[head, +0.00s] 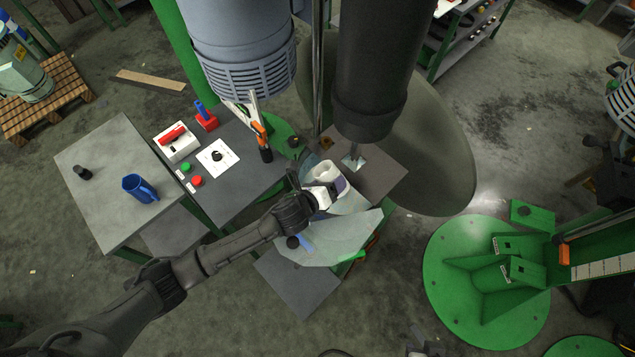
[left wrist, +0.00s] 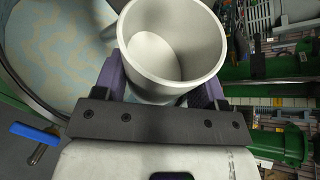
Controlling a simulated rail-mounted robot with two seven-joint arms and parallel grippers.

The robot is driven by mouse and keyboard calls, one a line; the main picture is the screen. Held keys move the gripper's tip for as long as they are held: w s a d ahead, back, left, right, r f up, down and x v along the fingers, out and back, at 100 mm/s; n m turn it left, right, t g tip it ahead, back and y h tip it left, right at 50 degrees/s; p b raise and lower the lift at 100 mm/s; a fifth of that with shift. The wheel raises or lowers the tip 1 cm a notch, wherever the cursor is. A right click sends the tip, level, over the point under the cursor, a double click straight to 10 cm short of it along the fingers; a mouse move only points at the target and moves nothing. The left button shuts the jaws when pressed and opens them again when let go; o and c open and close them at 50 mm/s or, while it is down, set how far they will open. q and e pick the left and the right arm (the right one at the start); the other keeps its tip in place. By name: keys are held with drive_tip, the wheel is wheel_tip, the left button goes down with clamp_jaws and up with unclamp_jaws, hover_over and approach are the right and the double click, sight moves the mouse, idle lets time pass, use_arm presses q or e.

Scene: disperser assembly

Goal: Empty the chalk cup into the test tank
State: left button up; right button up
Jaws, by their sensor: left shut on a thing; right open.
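My left gripper (head: 324,188) is shut on a white chalk cup (head: 330,176). In the left wrist view the cup (left wrist: 170,45) sits between the purple finger pads, its mouth facing the camera, with a pale disc low inside; I cannot tell whether that is chalk or the bare bottom. The test tank (head: 350,203), a clear, round-rimmed vessel, is under and beside the gripper, partly hidden by my arm. In the left wrist view the tank (left wrist: 45,50) shows pale blue contents, left of the cup. My right gripper (head: 428,347) shows only partly at the bottom edge, open.
A grey table (head: 115,150) at left bears a blue jug (head: 138,188) and a small black cup (head: 82,172). Red and green buttons (head: 196,181) sit nearby. A green round base (head: 465,260) stands at right.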

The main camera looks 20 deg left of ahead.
use_arm(q)
drive_tip(key=shift+a+f+n+h+b, duration=0.2)
drive_tip(key=shift+n+h+b, duration=0.1)
drive_tip(key=shift+b, duration=0.35)
drive_tip(key=shift+d+r, duration=0.1)
drive_tip(key=shift+r+n+h+b, duration=0.4)
drive_tip(key=shift+n+b, duration=0.15)
drive_tip(key=shift+n, duration=0.15)
idle(0.3)
drive_tip(key=shift+f+b, duration=0.15)
drive_tip(key=shift+b, duration=0.2)
drive_tip(key=shift+f+n+b, duration=0.1)
drive_tip(key=shift+n+b, duration=0.2)
drive_tip(key=shift+b, duration=0.05)
drive_tip(key=shift+f+n+h+b, duration=0.15)
drive_tip(key=shift+n+h+b, duration=0.2)
drive_tip(key=shift+b, duration=0.2)
drive_tip(key=shift+r+n+h+b, duration=0.25)
drive_tip(key=shift+b, duration=0.1)
drive_tip(key=shift+r+n+b, duration=0.2)
drive_tip(key=shift+n+b, duration=0.1)
idle(0.4)
drive_tip(key=shift+t+h, duration=0.3)
